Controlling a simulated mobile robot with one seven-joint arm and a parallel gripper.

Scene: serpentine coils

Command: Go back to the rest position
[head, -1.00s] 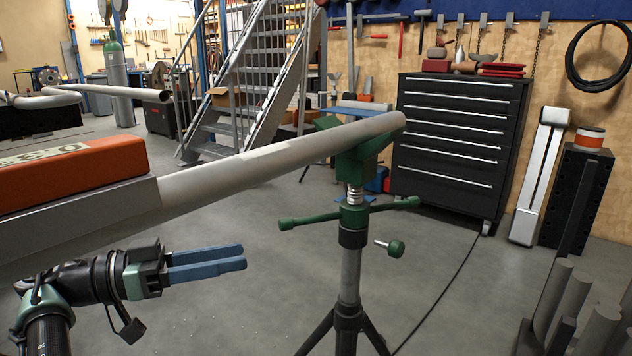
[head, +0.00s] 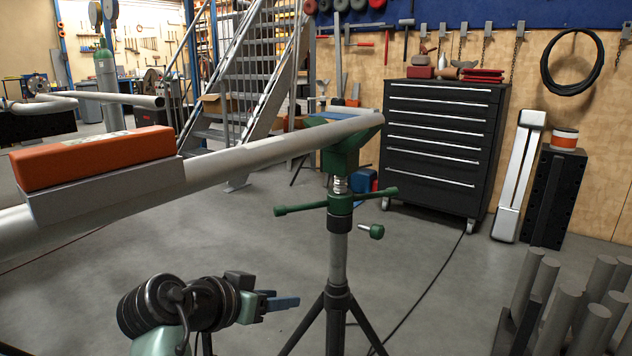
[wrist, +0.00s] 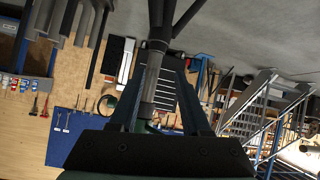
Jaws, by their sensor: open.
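My gripper (head: 284,303) is low in the head view, left of the pipe stand's legs and below the pipe. Its blue fingers point right and hold nothing. In the wrist view the two fingers (wrist: 171,98) stand apart, with the stand's post showing between them. A long grey pipe (head: 245,155) rests with its right end on the green head of the pipe stand (head: 340,160). An orange block (head: 95,158) sits on a grey angled piece (head: 110,190) on top of the pipe.
The stand's tripod legs (head: 338,305) are just right of my gripper. Several upright grey bars (head: 590,290) stand at lower right. A black drawer cabinet (head: 440,150) is behind, beside metal stairs (head: 240,90). Open floor (head: 240,225) lies between.

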